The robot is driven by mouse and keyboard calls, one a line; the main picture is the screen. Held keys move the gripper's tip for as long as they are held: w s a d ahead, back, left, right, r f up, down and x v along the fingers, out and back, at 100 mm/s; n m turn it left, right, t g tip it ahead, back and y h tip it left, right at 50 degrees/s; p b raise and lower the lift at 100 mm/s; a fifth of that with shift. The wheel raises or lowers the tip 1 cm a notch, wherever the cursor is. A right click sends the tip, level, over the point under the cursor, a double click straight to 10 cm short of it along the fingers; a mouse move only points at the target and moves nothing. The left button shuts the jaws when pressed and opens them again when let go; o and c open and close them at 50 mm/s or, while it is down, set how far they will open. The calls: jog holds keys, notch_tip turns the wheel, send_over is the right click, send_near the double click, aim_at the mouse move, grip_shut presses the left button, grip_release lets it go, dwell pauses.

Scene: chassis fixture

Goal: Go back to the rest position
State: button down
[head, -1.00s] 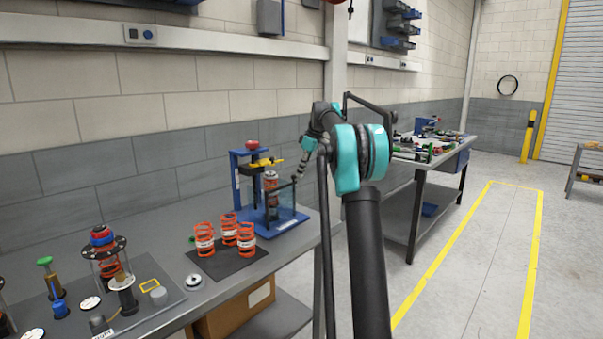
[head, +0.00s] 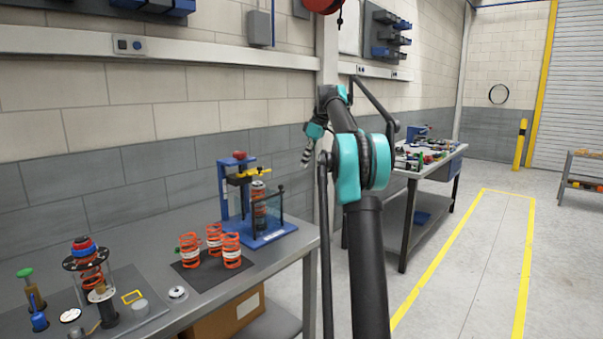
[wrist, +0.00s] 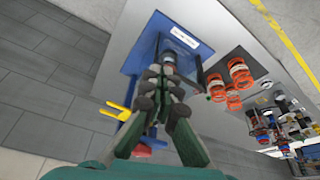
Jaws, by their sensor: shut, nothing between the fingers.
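My gripper (head: 307,153) is raised beside the wall, right of and above the blue press fixture (head: 270,238). Its fingers are together and hold nothing. In the wrist view my gripper (wrist: 167,75) points down over the fixture's blue base (wrist: 150,32), apart from it. The fixture stands on the grey workbench (head: 200,300) with a dark spring unit (head: 260,210) inside it. Several orange springs (head: 232,252) stand on a dark mat to the left of the fixture.
A chassis-like assembly with a blue and red top (head: 84,248) stands on the bench at the left. A second bench (head: 405,220) with parts stands behind my arm. Yellow lines (head: 440,275) mark clear floor at the right. A red object (head: 322,5) hangs above.

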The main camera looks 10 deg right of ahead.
jog(key=s+a+f+m+h, duration=0.1)
jog(key=s+f+m, duration=0.2)
jog(key=s+f, duration=0.9)
jog(key=s+a+f+m+t+h, duration=0.1)
jog(key=s+f+m, duration=0.3)
jog(key=s+f, duration=0.8)
jog(key=s+a+f+m+t+h, duration=0.1)
jog(key=s+a+f+m, duration=0.2)
jog(key=s+f, duration=0.9)
jog(key=s+m, duration=0.1)
jog(key=s, duration=1.1)
